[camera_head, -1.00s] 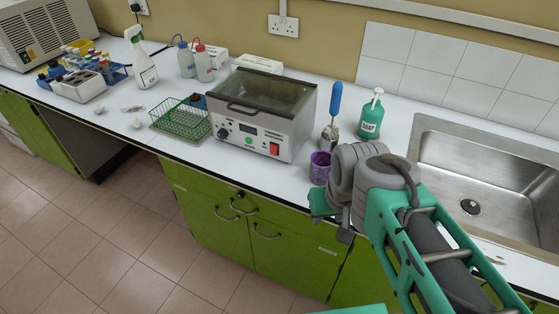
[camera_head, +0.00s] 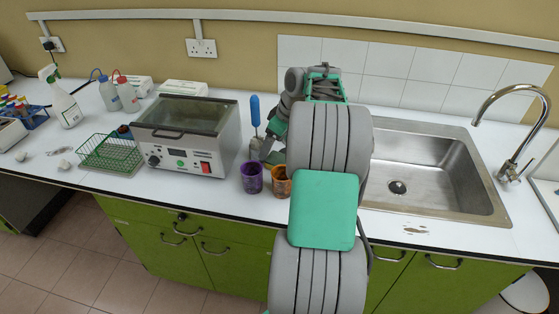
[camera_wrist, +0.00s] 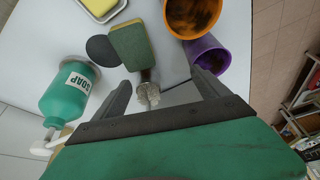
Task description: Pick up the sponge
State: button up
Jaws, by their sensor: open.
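In the wrist view, a block-shaped sponge (camera_wrist: 131,46), dark green on its broad face with a yellow edge, lies at the upper middle. My gripper (camera_wrist: 160,78) is open, with its two dark fingers spread and the sponge ahead of the gap between them. No contact with it shows. A pale brush-like end (camera_wrist: 149,94) shows between the fingers, close below the sponge. In the head view, my arm covers much of this area, and I cannot clearly make out the sponge.
A green soap bottle (camera_wrist: 70,92) stands left in the wrist view. A purple cup (camera_head: 252,177) and an orange cup (camera_head: 279,186) stand near the counter's front edge. A blue-handled tool (camera_head: 255,112) rises behind them. The sink (camera_head: 440,165) is right; a metal bath (camera_head: 190,138) is left.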

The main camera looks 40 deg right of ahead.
send_near(279, 159)
jog(key=shift+w+a+f+n, duration=0.1)
jog(key=shift+w+f+n, duration=0.2)
jog(key=shift+f, duration=0.3)
jog(key=p+x, duration=0.1)
jog(key=x, duration=0.6)
jog(key=shift+f+p, duration=0.1)
jog(key=shift+p, duration=0.2)
jog(key=shift+f+b, duration=0.3)
jog(key=shift+b, duration=0.1)
jog(key=c, duration=1.4)
